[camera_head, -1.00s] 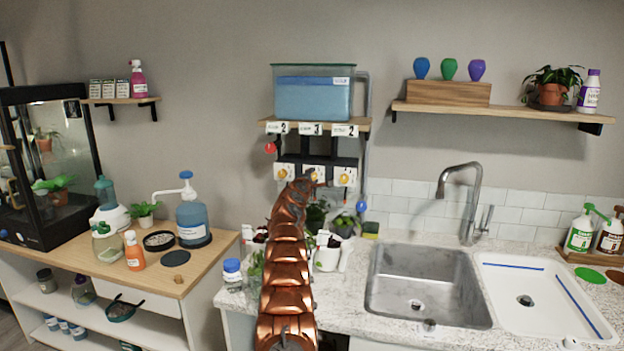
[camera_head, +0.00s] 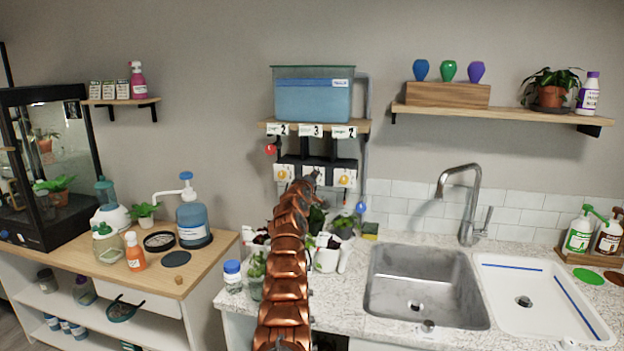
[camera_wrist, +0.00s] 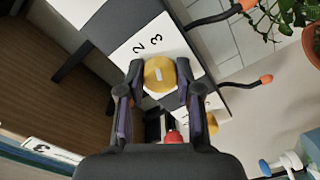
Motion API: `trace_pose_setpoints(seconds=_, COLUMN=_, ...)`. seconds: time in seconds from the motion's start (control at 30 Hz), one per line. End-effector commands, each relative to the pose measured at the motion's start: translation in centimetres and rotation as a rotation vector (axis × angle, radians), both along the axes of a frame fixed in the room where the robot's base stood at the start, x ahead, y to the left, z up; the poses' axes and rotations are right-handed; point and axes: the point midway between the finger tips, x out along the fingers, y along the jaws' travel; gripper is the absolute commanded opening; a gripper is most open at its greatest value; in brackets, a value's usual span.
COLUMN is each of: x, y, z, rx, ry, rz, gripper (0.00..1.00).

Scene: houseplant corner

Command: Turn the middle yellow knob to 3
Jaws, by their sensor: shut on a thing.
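The middle yellow knob (camera_wrist: 160,75) shows in the wrist view with a short white mark on its face. It sits on a white plate (camera_wrist: 143,40) where a 2 and a 3 can be read; the rest of its scale is hidden. My gripper (camera_wrist: 160,82) is shut on the knob, one finger on each side. In the head view my gripper (camera_head: 315,177) is at the middle of the row of three and covers this knob. The left yellow knob (camera_head: 283,175) and the right yellow knob (camera_head: 344,180) are on either side.
Tags reading 2, 3 and 2 line the shelf edge (camera_head: 268,125) under a blue water tank (camera_head: 313,95). Small potted plants (camera_head: 327,258) stand on the counter below the knobs. Thin dark outlets with orange tips (camera_wrist: 266,79) jut out near my gripper. A sink (camera_head: 425,285) lies right.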

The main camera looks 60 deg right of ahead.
Motion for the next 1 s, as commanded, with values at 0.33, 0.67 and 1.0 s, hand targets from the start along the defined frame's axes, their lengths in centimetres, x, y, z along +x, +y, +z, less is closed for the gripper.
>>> trace_pose_setpoints(seconds=0.33, x=-0.02, y=-0.02, z=-0.07, rx=0.037, ry=-0.091, rz=-0.001, gripper=0.00)
trace_pose_setpoints(seconds=0.67, x=-0.02, y=-0.02, z=-0.09, rx=0.039, ry=-0.098, rz=-0.001, gripper=0.00)
trace_pose_setpoints(seconds=1.0, x=-0.02, y=-0.02, z=-0.09, rx=0.038, ry=-0.099, rz=-0.001, gripper=0.57)
